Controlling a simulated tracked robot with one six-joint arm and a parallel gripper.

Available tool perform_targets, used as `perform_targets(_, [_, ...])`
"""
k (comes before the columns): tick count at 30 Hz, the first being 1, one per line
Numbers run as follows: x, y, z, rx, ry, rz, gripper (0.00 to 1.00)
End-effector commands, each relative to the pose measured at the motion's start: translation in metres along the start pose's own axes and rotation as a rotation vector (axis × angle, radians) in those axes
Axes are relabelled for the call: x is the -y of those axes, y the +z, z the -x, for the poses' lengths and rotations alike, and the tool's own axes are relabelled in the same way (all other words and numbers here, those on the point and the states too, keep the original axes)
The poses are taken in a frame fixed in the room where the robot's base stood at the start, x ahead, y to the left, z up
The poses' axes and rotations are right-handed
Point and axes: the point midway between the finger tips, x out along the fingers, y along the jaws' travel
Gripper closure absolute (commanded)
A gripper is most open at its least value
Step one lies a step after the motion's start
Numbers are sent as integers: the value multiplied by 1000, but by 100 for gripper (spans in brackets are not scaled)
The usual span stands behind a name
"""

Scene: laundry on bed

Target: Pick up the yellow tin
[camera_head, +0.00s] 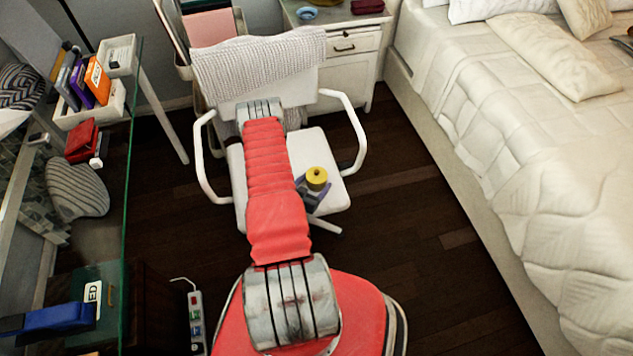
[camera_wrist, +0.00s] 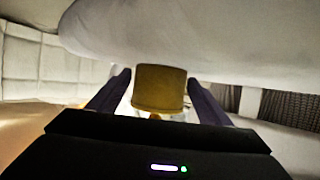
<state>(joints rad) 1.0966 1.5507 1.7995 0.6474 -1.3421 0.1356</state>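The yellow tin (camera_head: 317,177) is a short round can with a small knob on its top. In the head view it is at the right part of the white chair's seat (camera_head: 330,199). I cannot tell whether it rests on the seat or is just above it. My gripper (camera_head: 313,194) is at the tin, with its dark fingers partly hidden by the tin and my red arm. In the wrist view the tin (camera_wrist: 160,88) sits between the two fingertips, very near both. I cannot tell whether they press on it. A pale surface fills the top.
The chair's white armrests (camera_head: 352,130) rise on both sides, and a knitted cloth (camera_head: 258,65) hangs over its back. A bed (camera_head: 520,140) stands at right, a glass table with boxes (camera_head: 97,82) at left, and a drawer cabinet (camera_head: 345,72) behind. Dark floor is free between chair and bed.

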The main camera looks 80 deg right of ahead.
Motion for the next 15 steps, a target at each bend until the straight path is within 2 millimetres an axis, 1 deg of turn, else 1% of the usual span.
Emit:
perform_targets(1, [0, 0, 0, 0, 0, 0, 32])
perform_targets(2, [0, 0, 0, 0, 0, 0, 34])
perform_targets(15, [0, 0, 0, 0, 0, 0, 65])
